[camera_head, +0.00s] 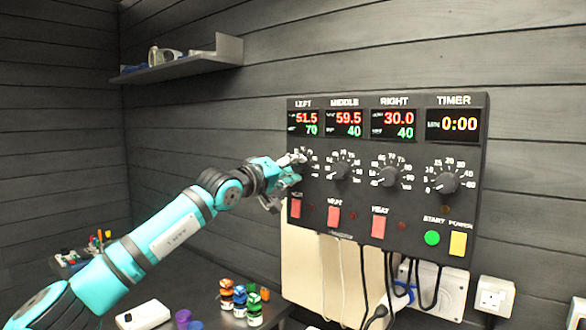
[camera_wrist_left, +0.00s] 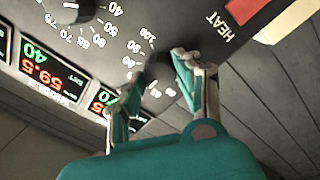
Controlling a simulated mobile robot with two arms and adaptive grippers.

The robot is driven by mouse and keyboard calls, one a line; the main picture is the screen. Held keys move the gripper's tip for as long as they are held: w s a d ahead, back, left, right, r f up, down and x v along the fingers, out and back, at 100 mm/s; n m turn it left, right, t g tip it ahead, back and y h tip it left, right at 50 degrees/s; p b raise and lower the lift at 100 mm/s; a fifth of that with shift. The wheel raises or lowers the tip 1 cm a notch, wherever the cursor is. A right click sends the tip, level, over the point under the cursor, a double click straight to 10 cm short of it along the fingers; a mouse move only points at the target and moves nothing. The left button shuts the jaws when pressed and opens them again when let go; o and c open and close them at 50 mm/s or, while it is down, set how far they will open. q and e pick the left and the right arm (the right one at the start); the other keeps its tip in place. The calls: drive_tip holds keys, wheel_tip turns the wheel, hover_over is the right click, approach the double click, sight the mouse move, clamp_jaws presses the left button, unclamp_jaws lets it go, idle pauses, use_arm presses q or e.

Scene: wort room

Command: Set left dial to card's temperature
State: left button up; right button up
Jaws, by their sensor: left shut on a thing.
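The black control panel (camera_head: 350,205) hangs on the wall with left, middle and right dials. The left display (camera_head: 304,122) reads 51.5 in red and 70 in green. My left gripper (camera_head: 293,168) is at the left dial and covers most of it in the head view. In the left wrist view my left gripper (camera_wrist_left: 158,88) has its fingers on both sides of the dark left dial (camera_wrist_left: 157,70), shut on it. The dial's pointer is not clear. I cannot make out a temperature card. My right gripper is not in view.
The middle dial (camera_head: 340,172) and right dial (camera_head: 388,177) sit right of my gripper, with red heat switches (camera_head: 334,216) below. Cables hang under the panel. Small orange, blue and green jars (camera_head: 240,300) stand on the dark table. A shelf (camera_head: 190,65) is at upper left.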

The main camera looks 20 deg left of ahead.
use_arm(q)
drive_tip(key=shift+f, duration=0.2)
drive_tip(key=o, duration=1.1)
drive_tip(key=shift+c, duration=0.2)
drive_tip(key=shift+o, duration=0.4)
drive_tip(key=shift+r, duration=0.1)
drive_tip(key=v, duration=1.2)
drive_tip(key=shift+d, duration=0.1)
